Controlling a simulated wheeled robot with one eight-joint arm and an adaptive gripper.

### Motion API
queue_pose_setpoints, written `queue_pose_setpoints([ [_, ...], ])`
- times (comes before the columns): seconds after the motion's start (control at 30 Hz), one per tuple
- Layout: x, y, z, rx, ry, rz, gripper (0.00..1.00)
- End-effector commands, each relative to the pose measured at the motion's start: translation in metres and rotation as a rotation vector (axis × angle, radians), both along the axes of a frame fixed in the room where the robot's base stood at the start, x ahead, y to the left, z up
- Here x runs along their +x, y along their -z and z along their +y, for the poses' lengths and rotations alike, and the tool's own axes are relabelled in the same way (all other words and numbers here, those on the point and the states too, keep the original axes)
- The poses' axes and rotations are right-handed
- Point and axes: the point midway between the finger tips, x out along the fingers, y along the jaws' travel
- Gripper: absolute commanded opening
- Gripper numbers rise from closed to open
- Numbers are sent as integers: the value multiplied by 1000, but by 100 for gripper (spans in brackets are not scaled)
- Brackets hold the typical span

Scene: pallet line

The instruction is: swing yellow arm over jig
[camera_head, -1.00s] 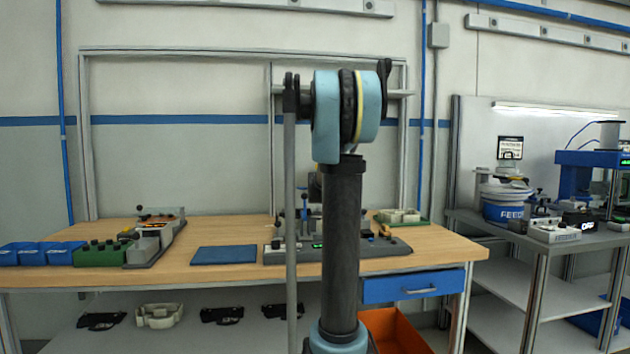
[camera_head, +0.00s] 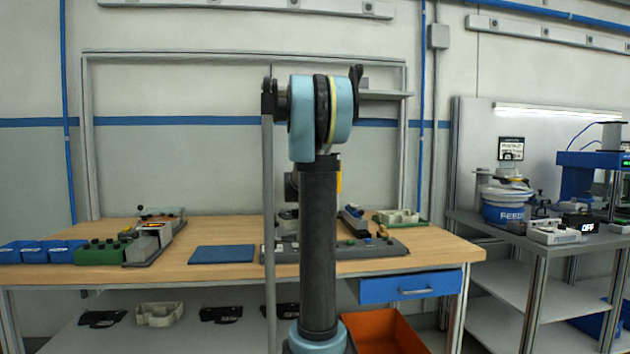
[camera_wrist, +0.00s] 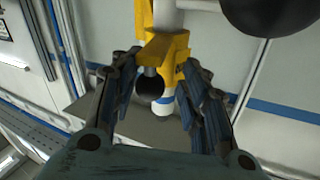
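In the head view, a small yellow patch (camera_head: 339,179) shows just right of my arm, which hides the rest. The jig seems to be on the grey panel (camera_head: 385,250) on the wooden bench, partly hidden behind my arm.
A blue mat (camera_head: 222,254), blue bins (camera_head: 40,251) and a green block (camera_head: 100,252) are on the bench's left. A blue drawer (camera_head: 410,287) and an orange bin (camera_head: 385,332) are below right. A second bench with a feeder (camera_head: 505,213) stands at right.

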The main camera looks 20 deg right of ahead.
Motion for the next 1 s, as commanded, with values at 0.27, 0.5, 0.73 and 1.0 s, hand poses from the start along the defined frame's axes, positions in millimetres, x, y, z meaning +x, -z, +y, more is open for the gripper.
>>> queue_pose_setpoints([
  [0.27,-1,1,-2,0,3,0,44],
  [0.5,-6,0,-2,-1,7,1,44],
  [0.73,-30,1,12,-1,6,1,44],
  [1.0,-66,2,35,0,6,0,44],
])
